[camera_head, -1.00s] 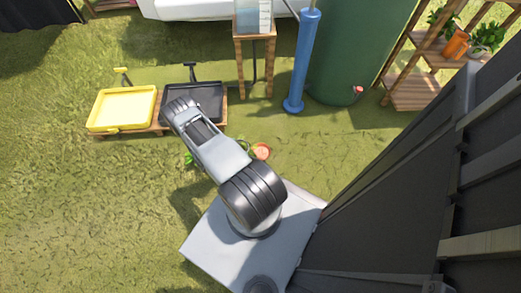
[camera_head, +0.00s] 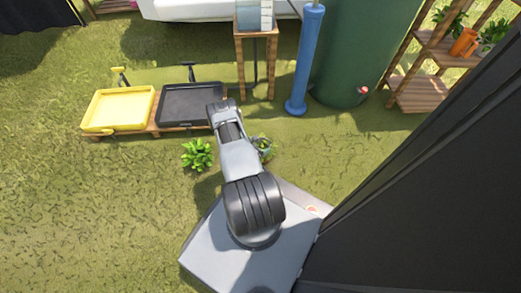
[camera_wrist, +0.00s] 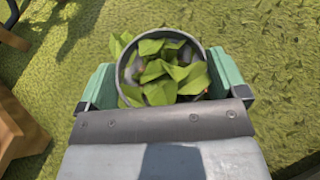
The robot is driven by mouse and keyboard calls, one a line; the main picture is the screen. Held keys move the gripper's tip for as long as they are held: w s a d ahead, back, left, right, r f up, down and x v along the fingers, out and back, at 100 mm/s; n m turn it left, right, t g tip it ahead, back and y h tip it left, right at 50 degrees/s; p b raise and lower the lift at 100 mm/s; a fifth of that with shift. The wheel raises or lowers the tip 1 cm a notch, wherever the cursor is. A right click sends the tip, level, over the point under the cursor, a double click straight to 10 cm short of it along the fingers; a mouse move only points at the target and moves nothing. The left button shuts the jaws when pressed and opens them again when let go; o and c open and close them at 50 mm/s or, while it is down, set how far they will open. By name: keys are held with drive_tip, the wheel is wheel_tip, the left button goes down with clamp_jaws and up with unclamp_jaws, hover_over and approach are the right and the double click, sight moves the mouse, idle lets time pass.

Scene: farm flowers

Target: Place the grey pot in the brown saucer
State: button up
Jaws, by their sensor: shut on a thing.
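The grey pot (camera_wrist: 120,82), with green leaves inside, sits between the green fingers of my gripper (camera_wrist: 162,85) in the wrist view. The fingers are shut on it from both sides. In the head view the leafy pot (camera_head: 264,152) shows small beside my arm, whose links hide part of the gripper. I cannot make out the brown saucer for sure in either current view. A small reddish-orange round patch (camera_head: 312,209) shows at the right edge of my base, and I cannot tell what it is.
A yellow tray (camera_head: 119,108) and a black tray (camera_head: 191,103) lie on a low wooden stand. A leafy plant (camera_head: 197,154) is left of my arm. A blue post (camera_head: 306,62), green tank (camera_head: 350,45) and wooden shelf (camera_head: 418,92) stand behind. Open grass lies left.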

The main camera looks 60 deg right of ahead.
drive_tip(key=shift+d+f+b, duration=0.2)
drive_tip(key=shift+f+b, duration=0.55)
drive_tip(key=shift+f, duration=1)
drive_tip(key=shift+f, duration=0.15)
drive_tip(key=o, duration=0.8)
